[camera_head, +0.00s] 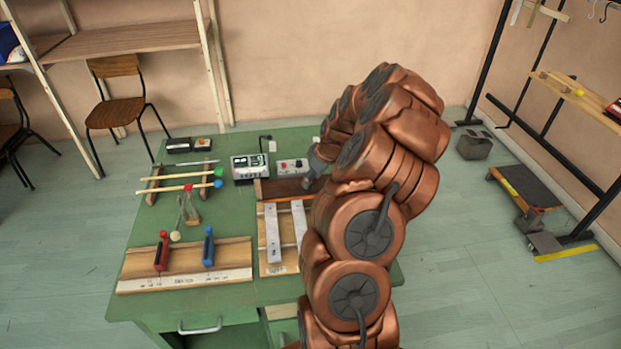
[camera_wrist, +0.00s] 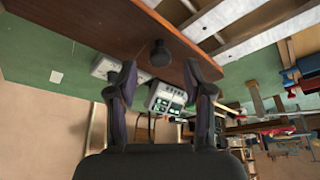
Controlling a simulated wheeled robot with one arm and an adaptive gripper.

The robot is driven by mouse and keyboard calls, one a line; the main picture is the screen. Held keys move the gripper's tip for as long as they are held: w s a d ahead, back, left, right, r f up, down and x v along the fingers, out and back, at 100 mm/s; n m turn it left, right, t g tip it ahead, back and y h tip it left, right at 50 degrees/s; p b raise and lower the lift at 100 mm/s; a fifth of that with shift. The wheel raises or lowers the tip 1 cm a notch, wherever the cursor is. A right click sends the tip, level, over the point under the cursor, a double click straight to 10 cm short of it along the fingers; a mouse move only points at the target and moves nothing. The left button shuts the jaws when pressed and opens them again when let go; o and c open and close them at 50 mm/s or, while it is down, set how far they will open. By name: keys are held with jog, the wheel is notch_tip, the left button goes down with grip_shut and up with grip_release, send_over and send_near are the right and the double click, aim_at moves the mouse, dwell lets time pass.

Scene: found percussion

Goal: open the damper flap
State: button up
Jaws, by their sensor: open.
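The damper flap looks to be the dark brown board (camera_head: 275,188) behind the metal bars on the green table. In the wrist view the board (camera_wrist: 105,20) spans the top left, with a round dark knob (camera_wrist: 159,52) on it. The board looks flat and down, though its exact tilt is hard to tell. My gripper (camera_head: 311,180) is at the board's right part in the head view, partly hidden by my arm. In the wrist view its open fingers (camera_wrist: 160,67) have the knob between or just beyond their tips; contact cannot be told.
Two metal bars (camera_head: 273,235) lie on a wooden frame in front of the board. A meter box (camera_head: 250,166) and a switch box (camera_head: 292,166) stand behind it. Mallets (camera_head: 180,187) and a wooden rack with red and blue handles (camera_head: 187,262) are to the left.

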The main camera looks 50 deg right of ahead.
jog(key=shift+x, duration=1.1)
jog(key=shift+s, duration=0.1)
grip_shut()
